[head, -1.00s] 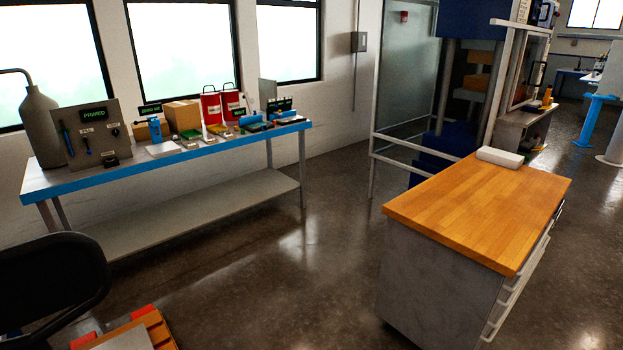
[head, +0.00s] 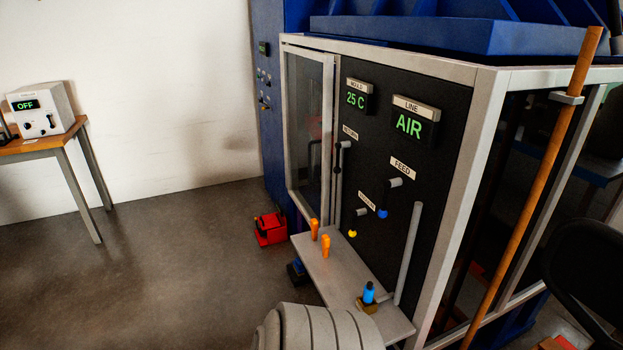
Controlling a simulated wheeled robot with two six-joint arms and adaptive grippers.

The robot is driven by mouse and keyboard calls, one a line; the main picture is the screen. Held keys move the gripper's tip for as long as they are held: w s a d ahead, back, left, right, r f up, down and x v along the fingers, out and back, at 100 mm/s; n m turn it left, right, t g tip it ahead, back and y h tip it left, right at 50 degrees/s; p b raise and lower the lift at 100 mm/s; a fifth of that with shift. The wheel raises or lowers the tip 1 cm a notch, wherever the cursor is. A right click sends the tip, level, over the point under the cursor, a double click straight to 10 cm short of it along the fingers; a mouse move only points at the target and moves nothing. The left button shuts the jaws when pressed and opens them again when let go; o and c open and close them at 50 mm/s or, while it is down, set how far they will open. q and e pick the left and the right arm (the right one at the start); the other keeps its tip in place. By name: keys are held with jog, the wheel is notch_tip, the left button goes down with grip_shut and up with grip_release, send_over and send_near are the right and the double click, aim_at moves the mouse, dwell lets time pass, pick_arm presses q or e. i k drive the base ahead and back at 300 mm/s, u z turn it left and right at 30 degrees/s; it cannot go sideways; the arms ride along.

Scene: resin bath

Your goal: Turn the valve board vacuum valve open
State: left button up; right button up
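The valve board is a black upright panel (head: 425,165) set in a pale metal frame in the middle right of the head view. Its vacuum valve (head: 361,213), low on the panel, seems to be the one under a small label that is hard to read. Its handle has a yellow tip (head: 352,233) pointing down and slightly left. The feed valve (head: 395,183) has a blue-tipped handle pointing down. The return valve (head: 345,145) has a dark handle hanging down. The line display (head: 409,124) reads AIR. Neither gripper shows in the view.
A grey shelf (head: 345,285) juts out below the board, with two orange pegs and a blue-topped fitting (head: 369,293). A ribbed grey object (head: 305,330) stands before it. An orange pole (head: 535,180) leans at right. A red box (head: 270,229) is on the floor; left floor is clear.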

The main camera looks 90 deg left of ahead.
aim_at(352, 232)
jog(key=u, duration=2.4)
jog(key=i, duration=1)
